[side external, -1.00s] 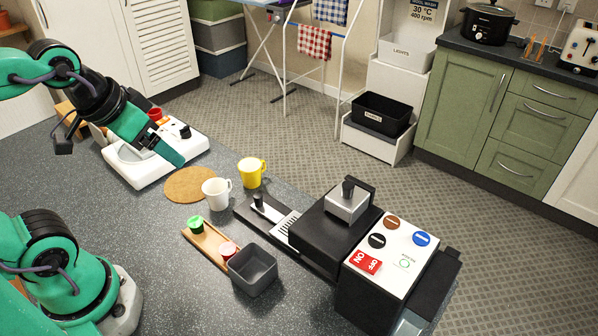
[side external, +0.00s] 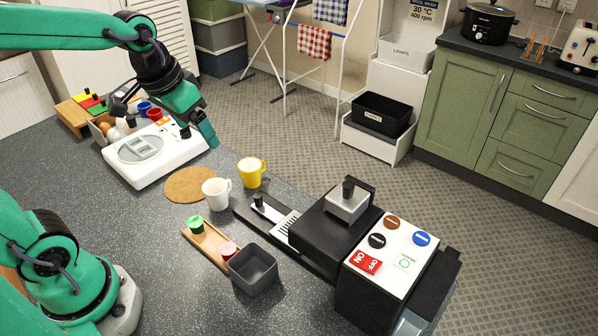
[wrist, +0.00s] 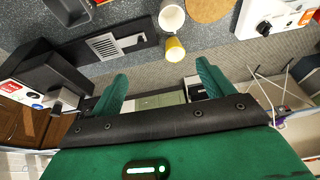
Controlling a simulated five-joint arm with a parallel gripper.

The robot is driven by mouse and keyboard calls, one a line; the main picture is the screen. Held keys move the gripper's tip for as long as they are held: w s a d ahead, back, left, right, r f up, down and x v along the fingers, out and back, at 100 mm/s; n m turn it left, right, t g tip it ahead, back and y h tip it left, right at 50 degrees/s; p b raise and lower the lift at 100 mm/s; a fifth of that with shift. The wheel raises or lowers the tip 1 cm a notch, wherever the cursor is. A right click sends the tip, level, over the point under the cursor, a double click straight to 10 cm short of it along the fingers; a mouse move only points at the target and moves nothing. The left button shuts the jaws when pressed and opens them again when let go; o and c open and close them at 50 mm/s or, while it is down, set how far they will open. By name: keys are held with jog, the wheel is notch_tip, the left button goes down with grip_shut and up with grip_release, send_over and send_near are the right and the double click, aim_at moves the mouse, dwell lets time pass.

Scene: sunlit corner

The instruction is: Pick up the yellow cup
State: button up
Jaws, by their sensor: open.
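The yellow cup (side external: 251,173) stands upright on the dark counter in the side external view, just right of and behind a white mug (side external: 216,193). In the wrist view the yellow cup (wrist: 175,49) is beyond my fingertips, close to the white mug (wrist: 171,17). My gripper (side external: 211,138) is above and to the left of the yellow cup in the side view, apart from it and empty. In the wrist view my gripper (wrist: 160,78) shows two green fingers spread wide with nothing between them.
A round cork mat (side external: 189,184) lies left of the mugs. A white appliance (side external: 155,155) stands behind it. The black coffee machine (side external: 335,225), a wooden tray (side external: 207,247) with green and pink items and a grey bin (side external: 252,270) are to the right and front.

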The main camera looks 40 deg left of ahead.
jog(key=w+a+f+g, duration=0.2)
jog(key=w+f, duration=0.4)
jog(key=w, duration=0.2)
jog(key=g, duration=0.2)
send_near(250, 170)
jog(key=shift+s+d+f+m, duration=0.3)
jog(key=shift+s+d+f, duration=0.1)
jog(key=shift+s+d, duration=0.4)
jog(key=shift+f, duration=0.1)
jog(key=shift+f, duration=1.2)
jog(key=shift+f, duration=0.15)
jog(key=shift+w+f, duration=0.15)
jog(key=shift+f, duration=2.3)
jog(key=shift+c, duration=0.2)
